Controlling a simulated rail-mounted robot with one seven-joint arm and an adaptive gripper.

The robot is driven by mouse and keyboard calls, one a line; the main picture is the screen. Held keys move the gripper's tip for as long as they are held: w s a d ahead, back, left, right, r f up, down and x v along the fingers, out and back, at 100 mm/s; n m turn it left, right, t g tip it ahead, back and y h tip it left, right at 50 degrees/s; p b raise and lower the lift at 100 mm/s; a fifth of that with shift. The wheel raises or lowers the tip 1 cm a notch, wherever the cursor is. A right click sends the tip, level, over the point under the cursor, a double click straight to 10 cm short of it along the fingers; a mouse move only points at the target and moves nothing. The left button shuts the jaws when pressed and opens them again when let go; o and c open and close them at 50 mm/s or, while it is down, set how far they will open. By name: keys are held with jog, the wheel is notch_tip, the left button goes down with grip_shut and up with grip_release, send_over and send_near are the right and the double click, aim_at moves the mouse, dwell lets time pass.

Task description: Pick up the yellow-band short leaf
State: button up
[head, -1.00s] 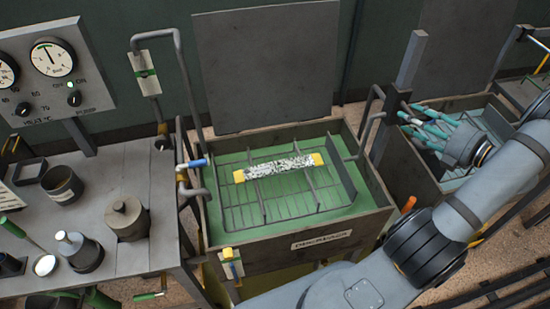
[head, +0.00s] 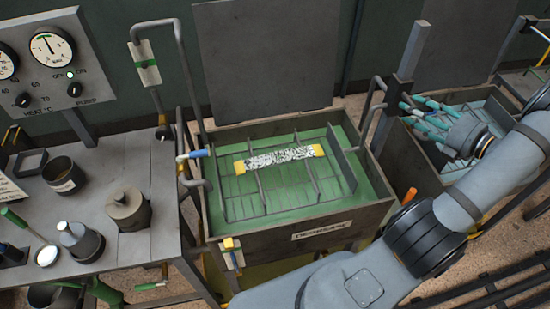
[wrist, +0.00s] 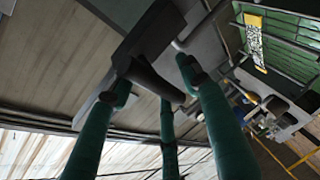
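The yellow-band short leaf is a speckled black-and-white strip with yellow ends (head: 280,158). It lies across the wire rack in the green-liquid tank (head: 345,217), in the middle of the head view. It also shows at the upper right of the wrist view (wrist: 254,42). My gripper (head: 412,108) is to the right of that tank, beside a dark upright post (head: 412,60) and well apart from the leaf. In the wrist view its teal fingers (wrist: 155,88) are spread, with no leaf between them. A dark bar shows near the fingertips; I cannot tell whether they touch it.
A second tank with bluish liquid (head: 493,120) stands behind my gripper at the right. Bent pipes and a raised grey panel (head: 265,60) border the green tank. A bench (head: 150,175) with pots (head: 127,208) and gauges stands left.

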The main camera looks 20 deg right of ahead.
jog(key=shift+o, duration=0.3)
jog(key=shift+s+a+f, duration=0.1)
jog(key=shift+f, duration=0.05)
jog(key=o, duration=0.8)
jog(key=shift+c, duration=0.2)
